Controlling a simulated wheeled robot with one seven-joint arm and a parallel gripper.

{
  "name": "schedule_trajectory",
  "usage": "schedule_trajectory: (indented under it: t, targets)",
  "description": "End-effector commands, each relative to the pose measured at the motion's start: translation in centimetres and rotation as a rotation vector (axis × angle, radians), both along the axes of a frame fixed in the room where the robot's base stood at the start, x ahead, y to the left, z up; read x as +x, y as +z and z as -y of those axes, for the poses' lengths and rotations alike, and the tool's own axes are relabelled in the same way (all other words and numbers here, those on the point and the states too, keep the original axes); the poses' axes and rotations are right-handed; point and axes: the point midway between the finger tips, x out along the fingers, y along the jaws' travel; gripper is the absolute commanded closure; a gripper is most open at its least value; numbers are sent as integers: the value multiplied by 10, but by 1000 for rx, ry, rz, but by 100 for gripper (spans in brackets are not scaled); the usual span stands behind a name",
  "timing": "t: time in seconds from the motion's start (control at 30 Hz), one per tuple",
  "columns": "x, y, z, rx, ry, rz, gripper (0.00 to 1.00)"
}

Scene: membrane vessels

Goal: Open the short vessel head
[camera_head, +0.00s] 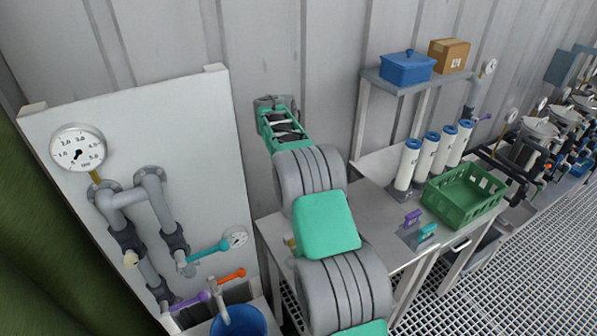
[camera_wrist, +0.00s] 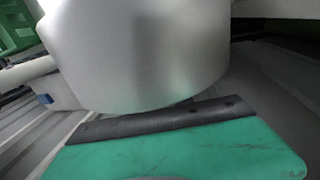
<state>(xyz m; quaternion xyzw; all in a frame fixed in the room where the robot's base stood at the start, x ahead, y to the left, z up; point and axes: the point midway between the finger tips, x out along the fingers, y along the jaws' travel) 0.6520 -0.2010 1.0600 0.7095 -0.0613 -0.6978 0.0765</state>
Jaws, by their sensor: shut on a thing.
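In the wrist view, the green, black-edged part of my gripper (camera_wrist: 165,122) shows at the bottom. It lies right against a large pale grey rounded body (camera_wrist: 140,50), and the gripper is shut on it. I cannot tell whether this body is the short vessel head, and the far side of the grip is hidden. Several metal vessels with round lids (camera_head: 541,128) stand in a row at the far right, away from my arm.
A steel bench holds white blue-capped cylinders (camera_head: 407,165), a green crate (camera_head: 457,207), and purple and teal handled items. A blue bin (camera_head: 407,68) and cardboard box (camera_head: 448,54) sit on a shelf. A pale panel with a gauge (camera_head: 78,153) and valves stands left. Grating floor is clear at right.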

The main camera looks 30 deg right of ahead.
Motion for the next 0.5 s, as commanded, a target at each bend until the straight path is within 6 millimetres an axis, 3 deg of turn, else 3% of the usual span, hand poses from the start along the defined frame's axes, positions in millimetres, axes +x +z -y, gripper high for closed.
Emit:
schedule_trajectory:
  t: [0.33,0.37,0.5]
  targets:
    - [-1,-2,0,2,2,-5,100]
    - [-1,-2,0,2,2,-5,70]
    - [-1,-1,0,1,0,-4,59]
